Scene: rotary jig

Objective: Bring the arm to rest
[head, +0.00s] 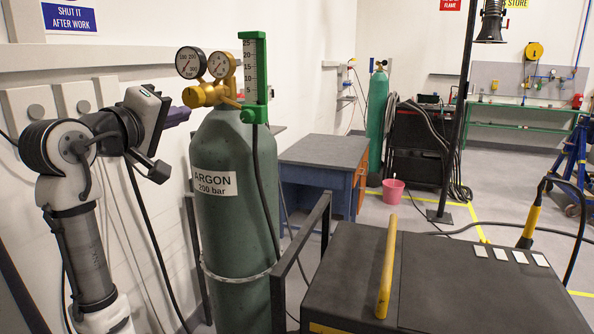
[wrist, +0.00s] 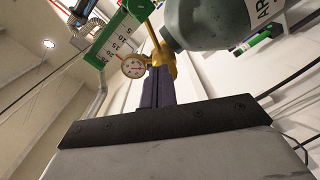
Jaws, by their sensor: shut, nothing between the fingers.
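My gripper (head: 186,114) is at the left in the head view, at the end of my raised, bent arm. Its dark purple fingers are shut with nothing between them and point right, at the brass regulator (head: 205,95) on top of the green argon cylinder (head: 232,225). In the wrist view my fingers (wrist: 159,82) are together, with the regulator's brass body (wrist: 163,58) and a round gauge (wrist: 134,66) just beyond them. I cannot tell whether the fingertips touch the regulator.
A green flow scale (head: 254,75) rises beside the two gauges. The cylinder stands behind dark rails (head: 302,255). A dark cart with a yellow handle (head: 387,265) fills the front right. A blue workbench (head: 322,160) and a pink bucket (head: 393,191) stand farther back. A wall is behind my arm.

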